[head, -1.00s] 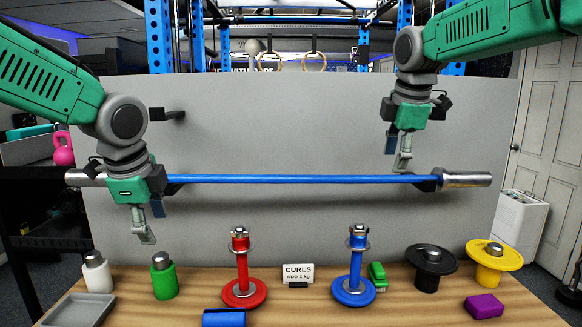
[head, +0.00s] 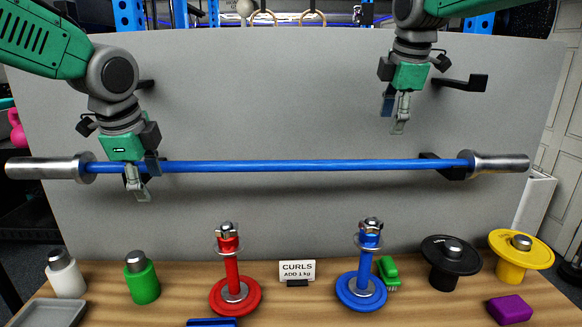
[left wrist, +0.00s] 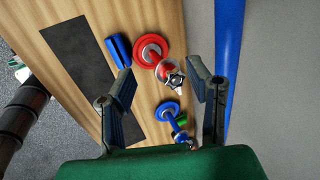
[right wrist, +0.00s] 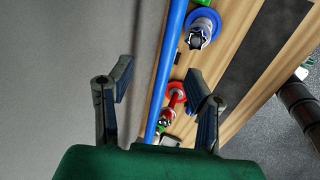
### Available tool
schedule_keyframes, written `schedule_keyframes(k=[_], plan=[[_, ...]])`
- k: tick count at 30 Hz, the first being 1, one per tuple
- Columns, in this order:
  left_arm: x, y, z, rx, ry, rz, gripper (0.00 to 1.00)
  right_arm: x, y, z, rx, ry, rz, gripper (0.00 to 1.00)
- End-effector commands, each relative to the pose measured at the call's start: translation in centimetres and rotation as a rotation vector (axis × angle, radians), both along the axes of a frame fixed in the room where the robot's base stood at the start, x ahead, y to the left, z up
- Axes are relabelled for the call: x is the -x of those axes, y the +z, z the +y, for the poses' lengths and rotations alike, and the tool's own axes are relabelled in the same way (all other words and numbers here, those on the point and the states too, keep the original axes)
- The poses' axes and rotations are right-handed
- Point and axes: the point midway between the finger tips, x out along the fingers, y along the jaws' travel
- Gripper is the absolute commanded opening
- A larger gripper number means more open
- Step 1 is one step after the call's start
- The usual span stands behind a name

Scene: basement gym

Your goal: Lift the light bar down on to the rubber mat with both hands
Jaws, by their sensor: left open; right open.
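The light bar (head: 300,166) is blue with silver ends and rests level on dark hooks on a grey board. My left gripper (head: 144,180) is open in front of the bar's left part. In the left wrist view, the bar (left wrist: 229,50) runs to the right of both fingers, not between them. My right gripper (head: 393,113) is open above the bar's right part. In the right wrist view, the bar (right wrist: 166,90) runs between the fingertips in the picture, beyond them. The rubber mat (left wrist: 80,65) lies dark on the wooden bench; the head view does not show it.
On the bench are a red weight stand (head: 233,275), a blue one (head: 363,270), a CURLS sign (head: 297,270), a green bottle (head: 141,278), a white bottle (head: 65,275), black (head: 450,262) and yellow (head: 521,255) plates and a purple block (head: 509,309). Another hook (head: 462,83) juts out above right.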

Motion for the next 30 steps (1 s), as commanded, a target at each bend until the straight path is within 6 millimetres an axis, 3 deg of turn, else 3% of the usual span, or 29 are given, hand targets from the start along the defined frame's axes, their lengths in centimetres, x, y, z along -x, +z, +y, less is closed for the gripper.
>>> schedule_keyframes(k=[18, 30], plan=[[-10.3, -0.1, 0.0, 0.002, 0.002, -0.001, 0.45, -3.2, -9.4, 0.1, 0.001, 0.001, 0.002, 0.45], [-12.0, -2.8, 0.1, 0.002, 0.002, 0.0, 0.45, -4.3, -12.1, 0.2, 0.0, 0.001, 0.0, 0.45]])
